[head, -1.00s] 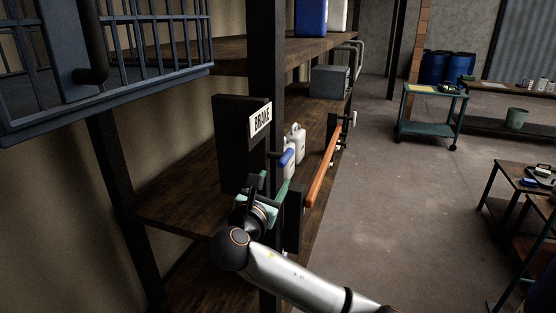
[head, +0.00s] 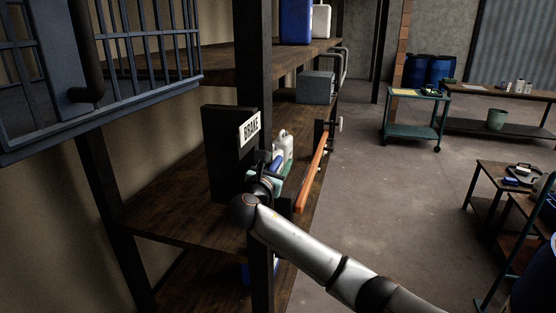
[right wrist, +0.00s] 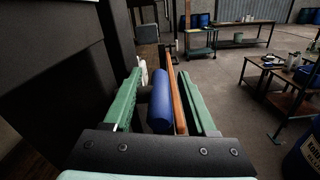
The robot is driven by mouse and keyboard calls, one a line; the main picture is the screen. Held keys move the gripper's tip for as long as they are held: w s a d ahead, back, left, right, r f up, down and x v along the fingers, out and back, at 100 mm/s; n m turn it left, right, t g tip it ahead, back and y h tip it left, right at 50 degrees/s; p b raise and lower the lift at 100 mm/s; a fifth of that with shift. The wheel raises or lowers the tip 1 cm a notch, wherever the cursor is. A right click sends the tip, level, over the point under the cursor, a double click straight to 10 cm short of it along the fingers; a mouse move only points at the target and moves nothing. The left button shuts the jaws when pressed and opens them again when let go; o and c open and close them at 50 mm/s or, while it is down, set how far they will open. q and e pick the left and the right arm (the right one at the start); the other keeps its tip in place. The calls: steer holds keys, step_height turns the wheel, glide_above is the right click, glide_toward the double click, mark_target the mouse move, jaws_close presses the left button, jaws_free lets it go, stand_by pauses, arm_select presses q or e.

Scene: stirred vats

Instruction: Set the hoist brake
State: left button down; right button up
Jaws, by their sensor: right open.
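A black box with a white BRAKE sign (head: 250,128) is fixed at the dark post in the head view. A lever with a blue grip sticks out below the sign, largely hidden by my right gripper (head: 268,170). In the right wrist view the blue grip (right wrist: 161,105) lies between the green fingers of my right gripper (right wrist: 160,88). Those fingers are open, with a gap on each side of the grip. My left gripper is not in view.
An orange bar (head: 312,172) runs along the shelf edge just beyond the gripper. White jugs (head: 286,143) stand on the shelf behind it. A blue barred cage (head: 130,60) hangs at upper left. The floor (head: 390,200) to the right is clear up to the tables.

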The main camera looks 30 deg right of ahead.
steer(key=shift+w+d, duration=0.3)
steer(key=shift+d, duration=0.05)
jaws_close()
stand_by(0.3)
